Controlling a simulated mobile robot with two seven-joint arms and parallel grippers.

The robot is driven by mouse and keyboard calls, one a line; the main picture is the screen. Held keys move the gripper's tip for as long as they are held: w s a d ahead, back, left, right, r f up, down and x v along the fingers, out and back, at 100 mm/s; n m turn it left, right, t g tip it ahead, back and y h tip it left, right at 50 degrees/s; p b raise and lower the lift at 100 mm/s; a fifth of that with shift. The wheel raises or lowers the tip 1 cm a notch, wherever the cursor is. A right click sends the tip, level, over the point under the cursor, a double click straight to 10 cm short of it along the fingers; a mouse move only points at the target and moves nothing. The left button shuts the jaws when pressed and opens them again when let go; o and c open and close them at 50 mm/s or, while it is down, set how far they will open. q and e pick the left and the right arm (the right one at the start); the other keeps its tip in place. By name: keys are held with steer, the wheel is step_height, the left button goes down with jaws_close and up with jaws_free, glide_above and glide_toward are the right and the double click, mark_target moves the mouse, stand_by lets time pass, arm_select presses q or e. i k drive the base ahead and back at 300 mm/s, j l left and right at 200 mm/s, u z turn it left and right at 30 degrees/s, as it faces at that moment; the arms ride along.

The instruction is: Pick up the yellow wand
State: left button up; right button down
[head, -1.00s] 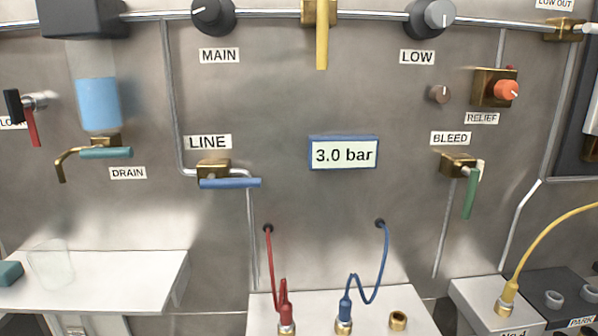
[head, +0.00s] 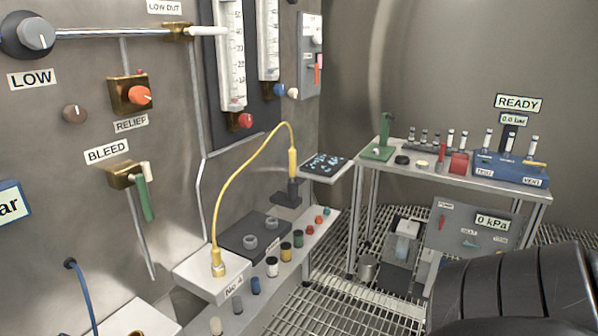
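The yellow wand (head: 292,164) stands upright in the head view, right of centre, with its lower end at a dark holder (head: 289,197). A yellow hose (head: 226,185) arches from its top down to a brass fitting (head: 218,263) on a white block (head: 193,281). Whether the wand's tip sits inside the holder is hard to tell. Neither of my grippers shows. A large dark ribbed part of mine, likely an arm link, fills the lower right corner.
A shelf edge (head: 258,296) carries several small coloured caps below the wand. A dark tray with two grey rings (head: 256,236) lies beside the hose fitting. A tablet (head: 324,167) is right of the wand. A side table (head: 523,194) with several vials stands at right, above a grated floor.

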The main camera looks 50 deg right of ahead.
mark_target(293, 151)
steer(key=z, duration=1.7)
steer(key=u, duration=0.9)
steer(key=l+u, duration=0.2)
steer(key=u, duration=0.15)
steer(key=i+l+u, duration=0.1)
steer(key=l+u, duration=0.35)
steer(key=u, duration=0.25)
steer(key=l+u, duration=0.3)
steer(key=l, duration=0.15)
steer(key=k+l+u, duration=0.3)
steer(key=l+u, duration=0.1)
steer(key=l, duration=0.25)
steer(key=k+l+u, duration=0.15)
steer(key=l, duration=0.15)
steer(key=k+l+u, duration=0.1)
steer(key=l, duration=0.2)
steer(key=k+l, duration=0.15)
steer(key=l, duration=0.15)
steer(key=k+l, duration=0.1)
steer(key=l, duration=0.15)
steer(key=k+l+u, duration=0.1)
steer(key=l, duration=0.2)
